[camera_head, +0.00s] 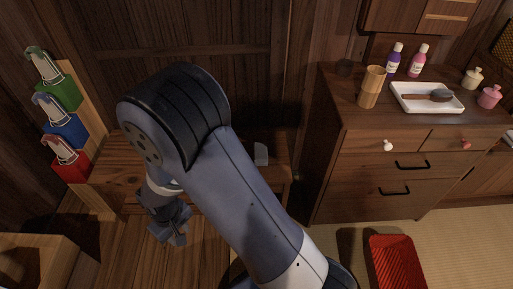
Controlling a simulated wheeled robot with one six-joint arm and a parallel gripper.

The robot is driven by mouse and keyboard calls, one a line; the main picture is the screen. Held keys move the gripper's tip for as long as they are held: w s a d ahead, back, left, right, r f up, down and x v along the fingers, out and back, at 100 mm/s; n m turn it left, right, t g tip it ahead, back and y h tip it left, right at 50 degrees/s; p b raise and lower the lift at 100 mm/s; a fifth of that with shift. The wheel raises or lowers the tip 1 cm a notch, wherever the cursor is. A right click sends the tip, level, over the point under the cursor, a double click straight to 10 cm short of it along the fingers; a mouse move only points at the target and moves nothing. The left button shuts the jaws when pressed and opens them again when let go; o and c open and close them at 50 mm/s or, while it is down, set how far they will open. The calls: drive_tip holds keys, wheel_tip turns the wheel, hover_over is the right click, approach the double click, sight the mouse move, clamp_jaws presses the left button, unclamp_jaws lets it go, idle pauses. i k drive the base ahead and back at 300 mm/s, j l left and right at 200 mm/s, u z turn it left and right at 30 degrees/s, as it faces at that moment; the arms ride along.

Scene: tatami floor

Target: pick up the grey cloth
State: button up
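A small pale grey piece (261,154) lies on the wooden bench, just right of my arm. It may be the grey cloth, but it is too small to be sure, and my arm may hide part of it. My gripper (172,236) hangs below my forearm over the wooden boards, left of and nearer than the pale grey piece. It is apart from that piece. Whether its fingers are open or shut is not clear, and I see nothing held in it.
Green (60,95), blue (68,131) and red (71,166) blocks with pale wire-like tops line a wooden stand at left. A dresser (384,144) at right bears a white tray (401,90), bottles and jars. A red basket (396,262) sits on the tatami.

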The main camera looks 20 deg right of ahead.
sight(261, 149)
drive_tip(key=i+z, duration=0.3)
drive_tip(key=i+j+z, duration=0.3)
drive_tip(key=i, duration=0.2)
drive_tip(key=z, duration=1.1)
